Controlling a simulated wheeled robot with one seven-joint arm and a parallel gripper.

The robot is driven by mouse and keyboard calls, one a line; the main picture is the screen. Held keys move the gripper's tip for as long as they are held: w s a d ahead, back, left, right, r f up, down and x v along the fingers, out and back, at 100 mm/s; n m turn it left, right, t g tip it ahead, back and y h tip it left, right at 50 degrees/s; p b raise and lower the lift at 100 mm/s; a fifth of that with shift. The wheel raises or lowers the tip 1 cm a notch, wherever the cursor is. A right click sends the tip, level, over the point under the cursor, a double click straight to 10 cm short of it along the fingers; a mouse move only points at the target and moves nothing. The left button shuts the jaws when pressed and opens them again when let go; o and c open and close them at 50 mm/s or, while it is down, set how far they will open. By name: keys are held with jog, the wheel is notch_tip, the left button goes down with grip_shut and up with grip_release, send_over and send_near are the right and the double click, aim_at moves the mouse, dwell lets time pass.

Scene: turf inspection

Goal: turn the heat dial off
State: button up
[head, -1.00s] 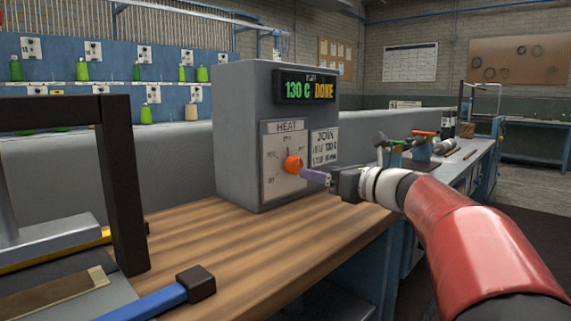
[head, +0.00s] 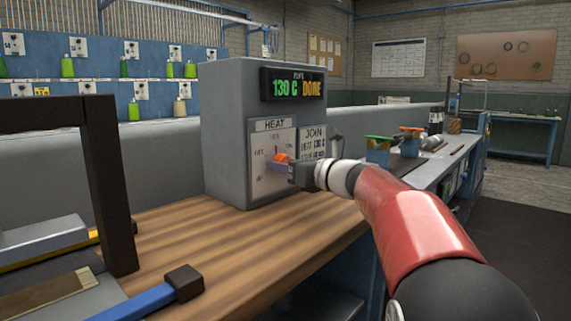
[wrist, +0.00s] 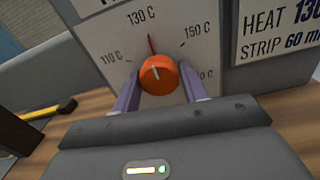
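The orange heat dial (head: 281,157) sits on the white HEAT panel of the grey heater box (head: 226,130). In the wrist view the dial (wrist: 158,75) has its pale mark and the red line above it turned up toward the 130 C label. The box's display (head: 293,85) reads 130 C DONE. My gripper (wrist: 158,80) is at the dial with one purple finger on each side of it. The fingers stand apart, close beside the dial's rim; whether they touch it cannot be told. In the head view my gripper (head: 277,166) partly covers the dial's lower part.
A JOIN notice (head: 313,145) is right of the HEAT panel. The wooden bench top (head: 215,235) in front is clear. A dark frame (head: 108,190) and a blue handle with a black end (head: 184,282) stand at left.

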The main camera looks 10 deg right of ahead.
jog(key=c, duration=0.5)
jog(key=shift+f, duration=0.1)
jog(key=n+b, duration=0.3)
jog(key=n, duration=0.1)
jog(key=shift+n, duration=0.4)
jog(key=n+b, duration=0.4)
jog(key=n, duration=0.2)
jog(key=shift+w+d+b, duration=0.1)
jog(key=shift+d+b, duration=0.05)
jog(key=shift+b, duration=0.15)
jog(key=n+b, duration=0.1)
jog(key=n, duration=0.1)
jog(key=n+b, duration=0.1)
jog(key=n, duration=0.1)
jog(key=n+b, duration=0.1)
jog(key=n, duration=0.1)
jog(key=shift+d+r+n, duration=0.1)
jog(key=shift+r+n, duration=0.2)
jog(key=n+b, duration=0.2)
jog(key=n, duration=0.2)
jog(key=shift+r, duration=0.15)
jog(key=shift+r+n+b, duration=0.2)
jog(key=shift+n+b, duration=0.5)
jog(key=shift+n, duration=0.5)
